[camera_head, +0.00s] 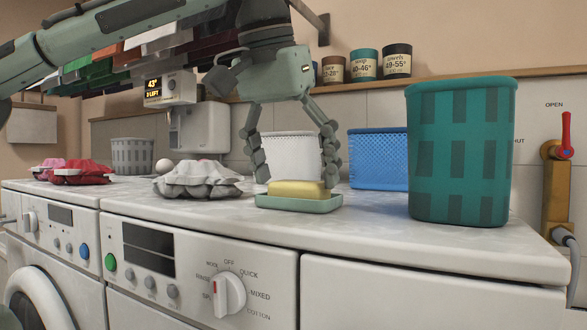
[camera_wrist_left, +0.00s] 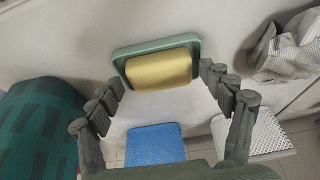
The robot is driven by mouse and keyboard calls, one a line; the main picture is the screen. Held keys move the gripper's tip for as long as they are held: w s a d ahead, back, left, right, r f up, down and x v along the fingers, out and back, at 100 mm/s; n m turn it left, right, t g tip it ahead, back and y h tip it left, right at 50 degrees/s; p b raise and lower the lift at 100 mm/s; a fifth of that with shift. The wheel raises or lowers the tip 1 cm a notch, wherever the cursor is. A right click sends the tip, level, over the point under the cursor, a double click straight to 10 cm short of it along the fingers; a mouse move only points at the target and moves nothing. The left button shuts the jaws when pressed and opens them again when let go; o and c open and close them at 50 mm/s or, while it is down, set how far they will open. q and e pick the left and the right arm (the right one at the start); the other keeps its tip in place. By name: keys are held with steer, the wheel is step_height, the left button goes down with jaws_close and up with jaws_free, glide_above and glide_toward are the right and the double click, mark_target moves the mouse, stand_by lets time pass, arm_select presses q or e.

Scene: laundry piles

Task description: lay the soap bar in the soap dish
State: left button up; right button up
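The yellow soap bar (camera_head: 298,188) lies in the pale green soap dish (camera_head: 298,205) on the white worktop. In the left wrist view the soap bar (camera_wrist_left: 158,71) lies flat within the raised rim of the dish (camera_wrist_left: 152,47). My left gripper (camera_head: 296,182) points down over the dish, with its fingers spread wide to either side of the soap. In the left wrist view the fingertips (camera_wrist_left: 162,76) stand apart, with a gap to the soap. The right gripper is not in view.
A tall green bin (camera_head: 460,150) stands close on the right. A white basket (camera_head: 290,155) and a blue basket (camera_head: 378,158) stand behind. Clothes hang above left. The worktop's front edge is near.

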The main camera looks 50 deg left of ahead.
arm_select(q)
steer(key=shift+o, duration=0.6)
steer(key=shift+r, duration=0.1)
steer(key=v, duration=1.2)
steer(key=x, duration=1.1)
steer(key=shift+f, duration=0.2)
steer(key=shift+w+a+f, duration=0.1)
steer(key=shift+w, duration=0.1)
steer(key=shift+r, duration=1.35)
